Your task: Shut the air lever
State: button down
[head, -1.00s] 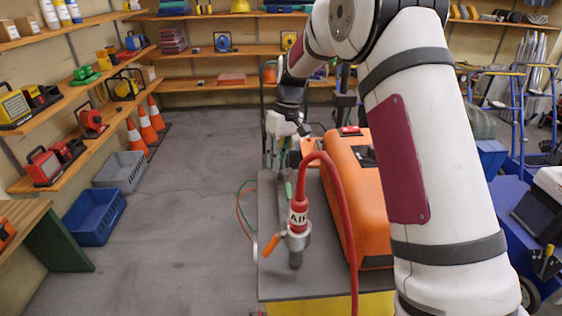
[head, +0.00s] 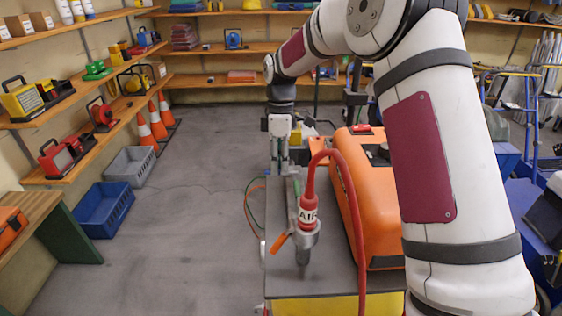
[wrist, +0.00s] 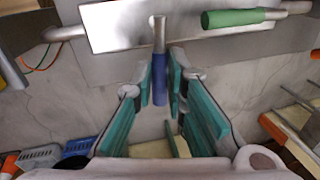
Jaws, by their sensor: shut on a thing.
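A lever with a blue grip (wrist: 160,88) stands between my fingers in the wrist view, its metal stem running up to a pale plate. My gripper (wrist: 161,74) is shut on this blue grip. In the head view my gripper (head: 281,160) points down at the far left of the grey-topped cart, and its fingertips and the blue grip cannot be made out there. A red hose fitting marked AIR (head: 308,214) stands at the near end, with an orange lever (head: 280,242) slanting down to its left. No word shows on the blue lever.
A lever with a green grip (wrist: 234,18) lies sideways beside the blue one. An orange machine (head: 375,220) sits on the grey cart (head: 300,285), right of the red hose (head: 352,190). Floor at left is clear up to the blue crate (head: 103,208) and cones (head: 158,122).

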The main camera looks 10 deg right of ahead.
jog(key=shift+s+n, duration=0.15)
jog(key=shift+n, duration=0.35)
jog(key=c, duration=1.6)
grip_release()
jog(key=shift+a, duration=0.1)
jog(key=shift+r, duration=0.15)
notch_tip(320, 180, up, 12)
jog(key=w, duration=0.2)
jog(key=shift+d+f, duration=0.2)
jog(key=shift+w, duration=0.1)
